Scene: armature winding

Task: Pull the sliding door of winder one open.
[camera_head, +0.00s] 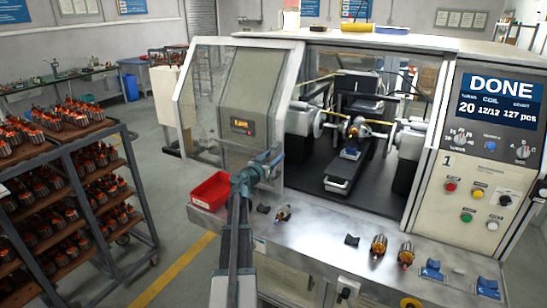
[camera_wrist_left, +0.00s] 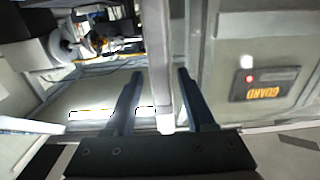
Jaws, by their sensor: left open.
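Winder one (camera_head: 480,160) has a panel marked 1 and a screen reading DONE. Its sliding door (camera_head: 212,95), a light frame with clear panes, is at the left of the machine front. To its right, the black-floored inside with an armature (camera_head: 352,130) shows; I cannot tell if a pane covers it. My left gripper (camera_head: 268,160) is at the door's lower right edge. In the left wrist view, the open jaws (camera_wrist_left: 159,76) lie on either side of a pale upright bar (camera_wrist_left: 157,40), apparently the door's handle, not clamped on it. My right gripper is not in view.
A red bin (camera_head: 211,190), armatures (camera_head: 378,246) and blue fixtures (camera_head: 431,272) sit on the steel ledge (camera_head: 325,228) below the door. A shelf rack (camera_head: 75,190) full of armatures stands at the left. A GUARD box (camera_wrist_left: 265,88) with a red light shows beside the bar.

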